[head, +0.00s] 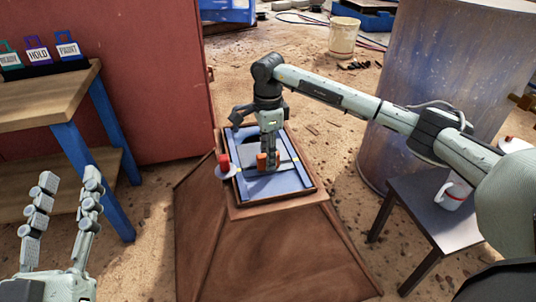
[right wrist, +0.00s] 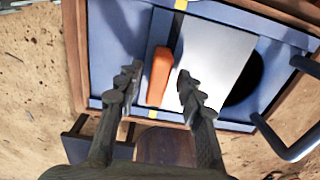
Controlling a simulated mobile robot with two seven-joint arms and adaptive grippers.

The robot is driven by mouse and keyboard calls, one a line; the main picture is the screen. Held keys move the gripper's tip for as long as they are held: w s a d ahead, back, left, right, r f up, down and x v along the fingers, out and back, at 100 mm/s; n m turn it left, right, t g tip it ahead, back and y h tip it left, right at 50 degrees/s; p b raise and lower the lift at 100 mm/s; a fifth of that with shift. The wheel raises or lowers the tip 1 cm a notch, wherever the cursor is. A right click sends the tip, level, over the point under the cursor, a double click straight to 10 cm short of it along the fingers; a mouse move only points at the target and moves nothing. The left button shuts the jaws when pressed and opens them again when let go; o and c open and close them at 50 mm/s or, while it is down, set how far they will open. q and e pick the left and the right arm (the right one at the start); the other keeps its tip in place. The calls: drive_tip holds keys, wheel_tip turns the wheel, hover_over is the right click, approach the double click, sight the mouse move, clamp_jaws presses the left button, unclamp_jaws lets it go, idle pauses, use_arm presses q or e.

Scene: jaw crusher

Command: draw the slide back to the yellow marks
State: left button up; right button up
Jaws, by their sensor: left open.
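The slide (right wrist: 215,50) is a pale grey plate in a blue, wood-edged frame on top of the brown hopper. It leaves part of a dark round hole (right wrist: 246,80) uncovered. Its orange handle (right wrist: 160,75) stands up near one edge of the plate and also shows in the head view (head: 262,162). Yellow marks (right wrist: 180,5) lie on the frame's rails, about in line with the handle's side of the slide. My right gripper (right wrist: 160,80) is open, one finger on each side of the handle, with gaps visible. My left gripper (head: 66,188) is open and empty at the lower left.
A red knob (head: 223,163) on a pale disc sticks out left of the frame. A workbench (head: 45,97) with labelled padlocks stands left, by a red wall. A stool (head: 432,212) with a white mug (head: 454,193) and a large drum (head: 420,80) stand right.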

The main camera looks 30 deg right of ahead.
wheel_tip(320, 180, up, 12)
idle(0.4)
drive_tip(key=shift+f, duration=0.15)
